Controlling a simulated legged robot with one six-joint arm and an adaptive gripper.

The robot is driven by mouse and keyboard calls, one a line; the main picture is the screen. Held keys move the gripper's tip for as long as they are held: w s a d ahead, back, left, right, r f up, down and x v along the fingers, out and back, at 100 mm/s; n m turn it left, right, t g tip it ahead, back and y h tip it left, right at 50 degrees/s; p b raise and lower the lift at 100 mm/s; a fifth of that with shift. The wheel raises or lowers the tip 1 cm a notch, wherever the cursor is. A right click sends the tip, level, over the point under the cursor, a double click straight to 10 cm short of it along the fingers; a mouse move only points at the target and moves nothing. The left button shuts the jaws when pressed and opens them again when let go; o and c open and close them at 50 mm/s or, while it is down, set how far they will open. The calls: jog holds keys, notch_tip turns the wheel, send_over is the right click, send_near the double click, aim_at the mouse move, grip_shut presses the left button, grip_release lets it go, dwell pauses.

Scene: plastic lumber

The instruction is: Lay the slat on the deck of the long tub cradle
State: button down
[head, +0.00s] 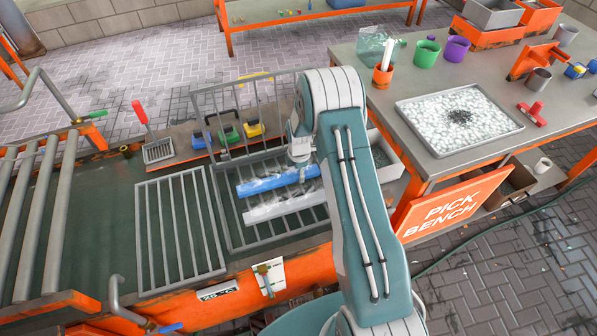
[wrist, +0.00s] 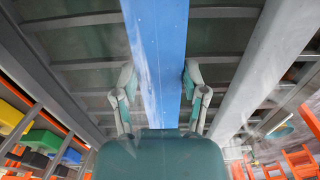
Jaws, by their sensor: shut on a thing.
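The blue slat (head: 278,181) lies level along the barred deck of the long tub cradle (head: 232,215), with pale streaks on its top. I cannot tell whether it touches the bars or is just above them. In the wrist view the blue slat (wrist: 162,45) runs between the two fingers of my gripper (wrist: 160,78), which is shut on it. In the head view my arm hides most of the gripper and the slat's right end. A pale grey slat (head: 284,206) lies alongside, nearer the front; it also shows in the wrist view (wrist: 262,65), apart from the fingers.
A raised barred frame (head: 255,100) stands behind the cradle, near green and yellow blocks (head: 228,134). Another grate (head: 178,225) lies to the left. The pick bench (head: 385,75), with a tray of white pellets (head: 440,135), is at the right.

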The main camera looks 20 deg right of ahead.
jog(key=shift+a+f, duration=0.25)
jog(key=shift+f, duration=0.05)
jog(key=shift+c, duration=0.2)
grip_release()
jog(key=shift+d, duration=0.1)
notch_tip(320, 180, up, 12)
dwell(0.3)
dwell(0.3)
